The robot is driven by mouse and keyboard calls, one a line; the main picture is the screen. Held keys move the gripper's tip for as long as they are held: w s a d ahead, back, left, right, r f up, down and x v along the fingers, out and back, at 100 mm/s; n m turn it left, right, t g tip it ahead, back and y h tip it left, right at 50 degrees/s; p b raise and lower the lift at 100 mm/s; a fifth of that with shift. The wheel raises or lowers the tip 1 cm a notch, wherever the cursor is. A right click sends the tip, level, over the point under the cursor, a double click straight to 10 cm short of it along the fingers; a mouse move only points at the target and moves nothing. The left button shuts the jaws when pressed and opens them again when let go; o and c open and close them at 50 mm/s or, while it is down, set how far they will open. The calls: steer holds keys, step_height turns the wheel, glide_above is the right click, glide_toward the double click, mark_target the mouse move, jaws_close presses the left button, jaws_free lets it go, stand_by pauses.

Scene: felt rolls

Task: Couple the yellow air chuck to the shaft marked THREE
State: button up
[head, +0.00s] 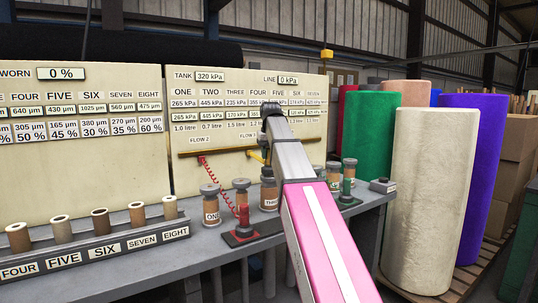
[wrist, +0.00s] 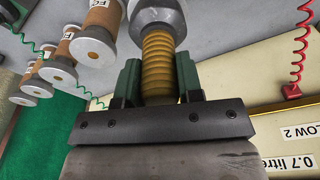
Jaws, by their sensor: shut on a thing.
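The yellow air chuck (wrist: 158,62), a ribbed yellow-orange cylinder, is between the green fingers of my gripper (wrist: 158,72) in the wrist view. My gripper is shut on it. A rounded grey piece (wrist: 158,14) lies against the far end of the chuck; I cannot tell whether it is the chuck's head or a shaft end. The shaft marked THREE (head: 268,192) stands upright on the bench in the head view, a brown roll with a grey top, left of my arm. My arm hides my gripper and the chuck there. A bit of yellow hose (head: 257,157) shows beside the arm.
A red chuck (head: 242,222) on a stand, with a coiled red hose, is near shaft ONE (head: 210,205). A green chuck (head: 348,188) stands right of the arm. Other labelled rolls (wrist: 92,43) are close by in the wrist view. A gauge board (head: 220,110) rises behind the bench (head: 225,260).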

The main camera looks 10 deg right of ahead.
steer(key=shift+f, duration=0.4)
steer(key=o, duration=1.2)
steer(key=shift+f, duration=0.1)
